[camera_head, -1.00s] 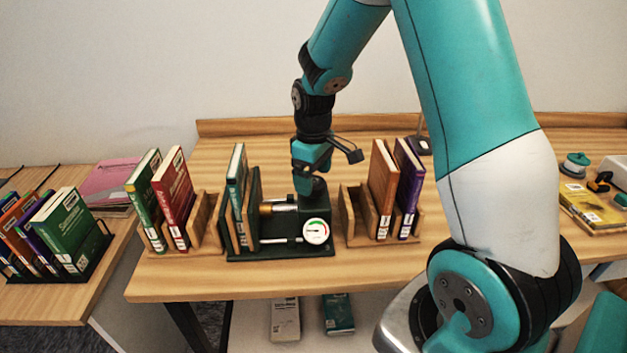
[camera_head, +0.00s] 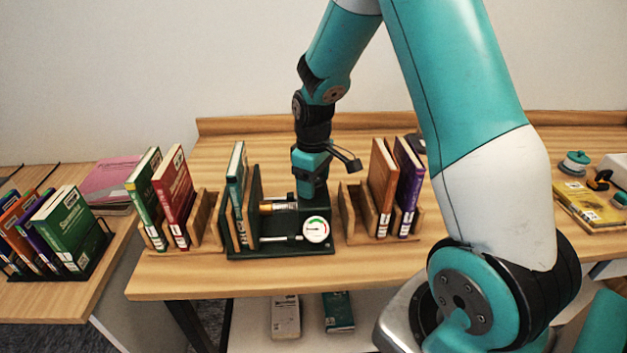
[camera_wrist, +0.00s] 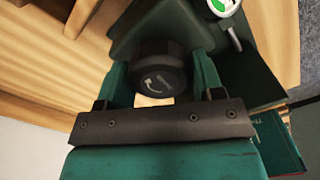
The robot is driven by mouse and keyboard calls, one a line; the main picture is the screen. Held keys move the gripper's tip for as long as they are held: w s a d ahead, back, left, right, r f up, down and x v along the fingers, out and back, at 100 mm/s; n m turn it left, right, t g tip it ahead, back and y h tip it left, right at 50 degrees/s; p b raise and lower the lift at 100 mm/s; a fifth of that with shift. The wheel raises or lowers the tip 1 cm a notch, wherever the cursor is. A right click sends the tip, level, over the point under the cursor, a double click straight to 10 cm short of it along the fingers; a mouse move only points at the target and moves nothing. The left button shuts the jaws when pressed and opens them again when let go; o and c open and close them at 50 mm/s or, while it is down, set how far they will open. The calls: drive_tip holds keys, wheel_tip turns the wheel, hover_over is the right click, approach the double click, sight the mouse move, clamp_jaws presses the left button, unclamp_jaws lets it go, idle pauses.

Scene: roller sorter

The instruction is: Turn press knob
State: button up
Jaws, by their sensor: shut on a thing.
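The press (camera_head: 285,250) is a dark green block with a metal screw (camera_head: 280,207) and a round white gauge (camera_head: 316,230) on its front. A teal book (camera_head: 235,190) stands upright in its left part. The black press knob (camera_wrist: 160,70), marked with a white curved arrow, shows in the wrist view. My gripper (camera_wrist: 159,82) is shut on the knob, with one teal finger on each side of it. In the head view my gripper (camera_head: 310,190) points down at the top of the press and hides the knob.
A wooden rack (camera_head: 207,222) with green and red books stands left of the press. Another rack (camera_head: 350,215) with brown and purple books stands close on the right. A yellow book (camera_head: 588,203) lies at the far right. The table behind the press is mostly clear.

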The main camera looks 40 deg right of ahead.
drive_tip(key=shift+m, duration=0.3)
drive_tip(key=m, duration=0.4)
drive_tip(key=shift+m+p, duration=0.35)
drive_tip(key=shift+m, duration=2.65)
drive_tip(key=o, duration=0.9)
wheel_tip(320, 180, up, 18)
drive_tip(key=b, duration=0.1)
drive_tip(key=shift+f, duration=0.25)
